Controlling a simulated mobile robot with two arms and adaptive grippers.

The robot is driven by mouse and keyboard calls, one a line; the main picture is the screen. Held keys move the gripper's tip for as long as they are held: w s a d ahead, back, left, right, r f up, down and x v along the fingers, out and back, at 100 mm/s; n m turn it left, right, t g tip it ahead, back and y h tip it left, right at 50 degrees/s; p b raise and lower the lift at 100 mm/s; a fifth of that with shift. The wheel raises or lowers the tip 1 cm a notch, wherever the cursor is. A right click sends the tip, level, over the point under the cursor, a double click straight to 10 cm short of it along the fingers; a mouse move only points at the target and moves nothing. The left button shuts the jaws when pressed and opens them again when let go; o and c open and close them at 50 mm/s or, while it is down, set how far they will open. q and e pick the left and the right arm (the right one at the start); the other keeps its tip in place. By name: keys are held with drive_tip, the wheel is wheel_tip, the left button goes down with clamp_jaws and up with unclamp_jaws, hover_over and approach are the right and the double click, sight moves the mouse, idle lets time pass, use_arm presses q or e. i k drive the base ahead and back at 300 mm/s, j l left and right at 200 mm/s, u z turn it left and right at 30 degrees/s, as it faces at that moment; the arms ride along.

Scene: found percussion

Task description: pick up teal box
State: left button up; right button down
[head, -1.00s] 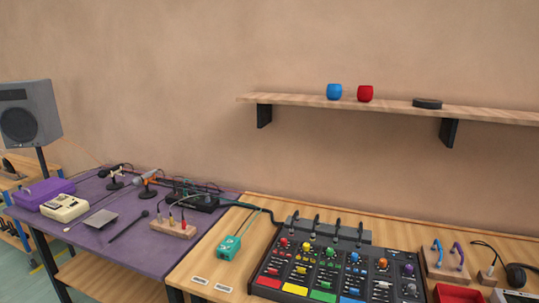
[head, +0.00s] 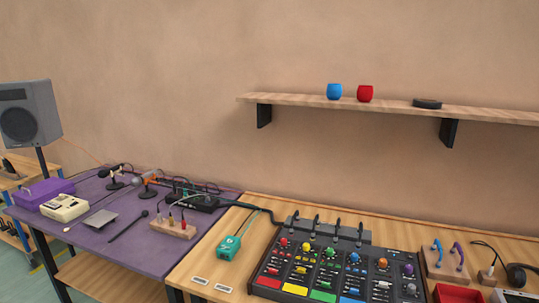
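The teal box (head: 229,247) is a small pedal-like block with dark marks on its top. It lies on the light wooden table (head: 205,262), left of the large mixer and close to the purple-topped table. A cable runs near its upper end, towards the back. Neither of my grippers is in the head view.
A black mixer (head: 338,268) with coloured knobs stands right of the teal box. A wooden block with plugs (head: 172,229) sits on the purple table (head: 150,256) to the left. Two white labels lie at the front edge. A wall shelf (head: 390,106) holds blue and red cups.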

sight(231, 245)
drive_tip(key=i+j+z, duration=0.1)
drive_tip(key=j, duration=0.25)
drive_tip(key=i+j+z, duration=0.1)
drive_tip(key=i+j, duration=0.2)
drive_tip(key=i+j+z, duration=0.15)
drive_tip(key=j, duration=0.3)
drive_tip(key=i+j+z, duration=0.1)
drive_tip(key=j, duration=0.3)
drive_tip(key=i+j+z, duration=0.1)
drive_tip(key=i+j, duration=0.15)
drive_tip(key=j, duration=0.15)
drive_tip(key=i+j+z, duration=0.1)
drive_tip(key=j, duration=0.35)
drive_tip(key=k+j+z, duration=0.1)
drive_tip(key=j, duration=0.5)
